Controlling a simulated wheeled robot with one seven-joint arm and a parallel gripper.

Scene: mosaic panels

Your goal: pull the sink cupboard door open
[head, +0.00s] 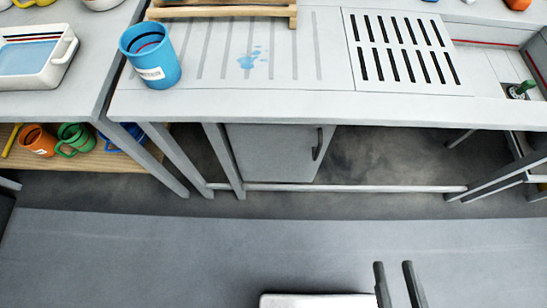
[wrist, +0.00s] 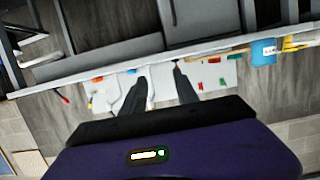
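The sink cupboard door (head: 272,153) is a plain grey panel under the worktop, left of centre in the head view. It looks shut. Its dark upright bar handle (head: 318,143) is near the door's right edge. My gripper (head: 393,265) is at the bottom right of the head view, well apart from the door and handle. Its two dark fingers are spread with nothing between them. In the wrist view the fingers (wrist: 160,76) also stand apart. A grey panel (wrist: 207,22) with a dark bar is at the top there, probably the door.
The worktop edge (head: 330,108) overhangs the door. A metal rail (head: 350,188) runs low in front, and slanted legs (head: 222,160) stand left of the door. A blue cup (head: 150,56) stands on the worktop. The grey floor (head: 180,255) in front is clear.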

